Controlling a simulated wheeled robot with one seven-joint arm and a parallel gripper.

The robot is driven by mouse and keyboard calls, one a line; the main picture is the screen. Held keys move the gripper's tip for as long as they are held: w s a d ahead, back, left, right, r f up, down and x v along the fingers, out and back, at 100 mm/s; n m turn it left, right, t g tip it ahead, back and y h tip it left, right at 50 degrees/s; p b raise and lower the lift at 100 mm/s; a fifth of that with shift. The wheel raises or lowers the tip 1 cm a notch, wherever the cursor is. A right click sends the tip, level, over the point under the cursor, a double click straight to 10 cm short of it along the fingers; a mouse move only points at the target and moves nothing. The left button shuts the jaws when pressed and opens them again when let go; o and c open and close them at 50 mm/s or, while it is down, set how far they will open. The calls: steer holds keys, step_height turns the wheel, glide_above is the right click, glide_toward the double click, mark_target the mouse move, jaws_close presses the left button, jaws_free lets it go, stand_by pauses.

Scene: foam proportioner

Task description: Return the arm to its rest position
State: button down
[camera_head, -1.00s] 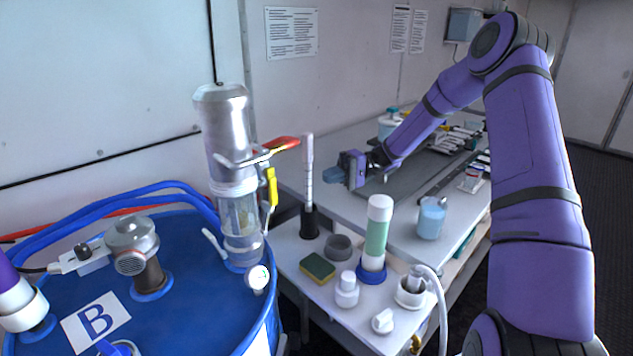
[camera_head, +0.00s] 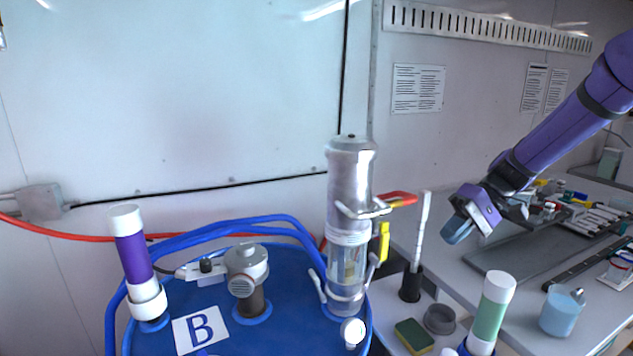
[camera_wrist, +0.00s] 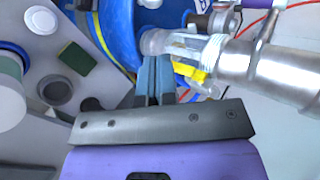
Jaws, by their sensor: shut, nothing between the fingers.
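My purple arm reaches in from the right in the head view, with my gripper (camera_head: 457,228) held above the grey bench, right of the metal and clear cylinder unit (camera_head: 350,215). The gripper is shut and empty. In the wrist view its two blue-grey fingers (camera_wrist: 155,75) lie together and point toward the blue drum (camera_wrist: 128,28). The clear sight tube and yellow lever (camera_wrist: 190,71) appear beyond and beside the fingertips. I cannot tell the exact gap, but the head view shows the gripper apart from the unit.
The blue drum marked B (camera_head: 275,320) carries a purple-banded tube (camera_head: 134,258) and a grey-capped fitting (camera_head: 246,275). A graduated cylinder (camera_head: 420,230), a sponge (camera_head: 413,337) and a green tube (camera_head: 490,315) stand on the low shelf. A blue beaker (camera_head: 562,310) stands on the bench.

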steer(key=s+d+r+m+t+h, duration=0.1)
steer(key=s+r+t+h, duration=0.3)
steer(key=s, duration=0.8)
steer(key=s+d+r+m+t+h, duration=0.1)
steer(key=s+r+t+h, duration=0.3)
steer(key=s, duration=0.9)
step_height(320, 180, up, 4)
steer(key=shift+d+f+h, duration=0.15)
steer(key=shift+d+h, duration=0.5)
steer(key=shift+h, duration=0.05)
